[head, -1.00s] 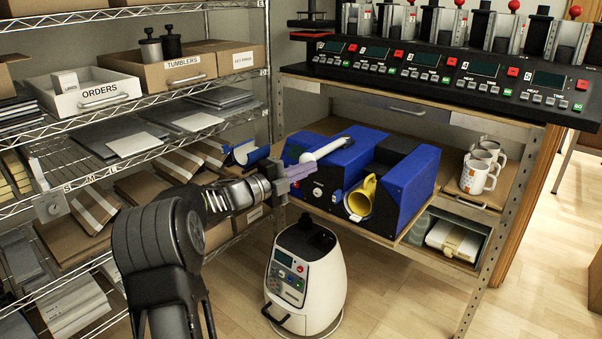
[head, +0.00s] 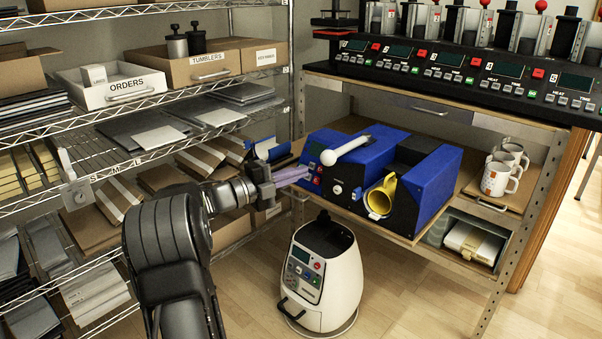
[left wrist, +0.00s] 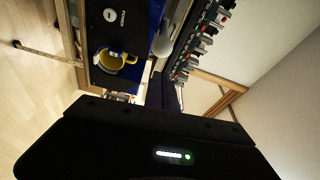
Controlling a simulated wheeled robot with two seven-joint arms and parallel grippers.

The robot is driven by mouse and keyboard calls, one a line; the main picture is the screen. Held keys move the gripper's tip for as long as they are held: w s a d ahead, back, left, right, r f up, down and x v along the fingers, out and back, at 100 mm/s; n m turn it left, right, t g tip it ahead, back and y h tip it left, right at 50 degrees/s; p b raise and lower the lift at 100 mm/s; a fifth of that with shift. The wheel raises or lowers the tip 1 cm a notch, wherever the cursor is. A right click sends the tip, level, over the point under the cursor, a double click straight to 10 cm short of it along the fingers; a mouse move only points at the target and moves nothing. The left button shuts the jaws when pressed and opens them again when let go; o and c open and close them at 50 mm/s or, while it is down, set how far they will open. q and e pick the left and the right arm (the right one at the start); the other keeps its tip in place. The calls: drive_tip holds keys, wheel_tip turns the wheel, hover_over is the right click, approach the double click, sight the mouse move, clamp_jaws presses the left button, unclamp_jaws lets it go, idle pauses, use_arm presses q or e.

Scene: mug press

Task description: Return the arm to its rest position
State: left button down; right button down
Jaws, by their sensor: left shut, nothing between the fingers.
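My left arm comes in from the left in the head view. Its gripper (head: 300,172) is shut and empty, with its fingertips near the left front side of the blue and black mug press (head: 426,184); I cannot tell the exact gap. In the left wrist view the yellow mug (left wrist: 112,60) shows beside the dark front panel, and my fingertips are not seen. My right gripper is not in view.
A wire shelf (head: 130,175) with boxes and flat packs stands close on the left. A white wheeled machine (head: 318,275) stands on the floor below the press. White printed mugs (head: 499,176) sit at the bench's right. A control rack (head: 460,65) is above. Open floor lies in front.

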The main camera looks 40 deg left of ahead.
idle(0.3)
use_arm(q)
drive_tip(key=w+a+f+n+y, duration=0.1)
drive_tip(key=a+f+n+y, duration=0.4)
drive_tip(key=f+n+y, duration=0.4)
drive_tip(key=w+d+f+n+g, duration=0.1)
drive_tip(key=d+f+n+g, duration=0.1)
drive_tip(key=f+n, duration=0.3)
drive_tip(key=w+d+f+n+g, duration=0.1)
drive_tip(key=d+f+n, duration=0.2)
drive_tip(key=f, duration=0.3)
drive_tip(key=s+d+f+n+g+h, duration=0.2)
drive_tip(key=s+d+f+n+g, duration=0.15)
drive_tip(key=d+f, duration=0.8)
drive_tip(key=s+d+f+n+g+h, duration=0.25)
drive_tip(key=s+d+f+g, duration=0.2)
drive_tip(key=d+f, duration=0.75)
drive_tip(key=s+d+f+m+g+h, duration=0.1)
drive_tip(key=s+d+f+g+h, duration=0.15)
drive_tip(key=s+d, duration=0.95)
drive_tip(key=s+d+f+g+h, duration=0.1)
drive_tip(key=s+d+f+g, duration=0.25)
drive_tip(key=s+d, duration=0.85)
wheel_tip(320, 180, up, 17)
drive_tip(key=w+d+p, duration=0.2)
drive_tip(key=p, duration=1.4)
drive_tip(key=shift+d+f+m, duration=0.15)
drive_tip(key=shift+m, duration=0.15)
